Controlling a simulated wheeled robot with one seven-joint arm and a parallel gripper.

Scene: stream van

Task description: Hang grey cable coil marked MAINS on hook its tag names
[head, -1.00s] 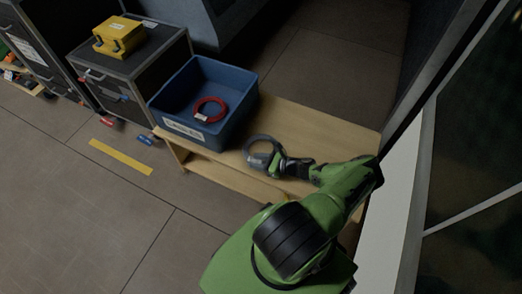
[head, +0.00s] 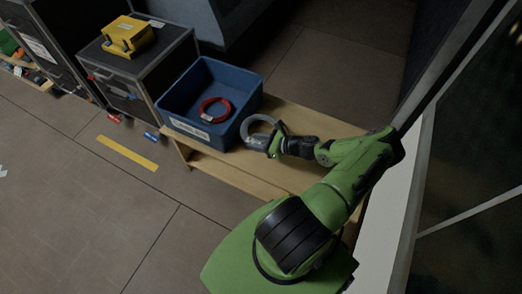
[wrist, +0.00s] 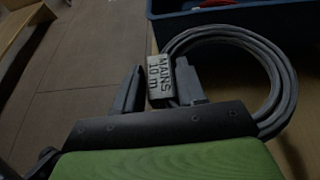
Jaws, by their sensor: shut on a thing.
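The grey cable coil (wrist: 283,75) is in my gripper (wrist: 160,92), which is shut on it. In the head view the grey coil (head: 249,121) shows as a ring just left of my gripper (head: 272,143), above the wooden bench and close to the right side of the blue crate. I cannot tell how high it is above the bench. No hook can be made out in these views.
The blue crate (head: 177,122) holds a red cable coil (head: 227,103) and stands on the wooden bench (head: 300,122). A yellow case (head: 127,37) sits on a black flight case (head: 150,75). A pale wall panel stands right of my arm. The floor at left is mostly clear.

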